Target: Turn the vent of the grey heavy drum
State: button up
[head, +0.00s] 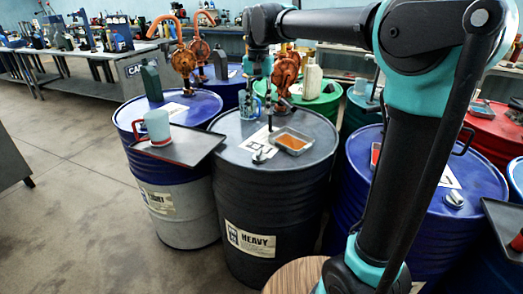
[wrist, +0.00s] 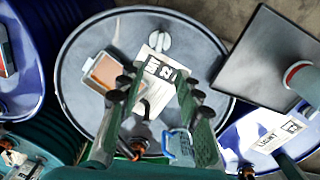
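The grey heavy drum (head: 270,220), with a "HEAVY" label on its side, stands in the middle of the head view. Its grey top (wrist: 90,50) fills much of the wrist view. The vent (head: 262,155) is a small silver knob near the drum's front rim; it also shows in the wrist view (wrist: 159,41). My gripper (wrist: 158,84) is open and empty, fingers apart, above the drum top. In the head view my gripper (head: 269,120) points down behind the vent, apart from it. The vent lies beyond the fingertips in the wrist view.
A tray with amber liquid (head: 292,141) and a clear blue-handled jug (head: 250,104) stand on the drum top. Blue drums (head: 170,105) stand on both sides; an orange pump (head: 285,72) rises behind.

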aim_at(259, 151)
notch_tip(259, 151, down, 17)
jog(key=shift+f, duration=0.1)
dwell(0.4)
grip_shut()
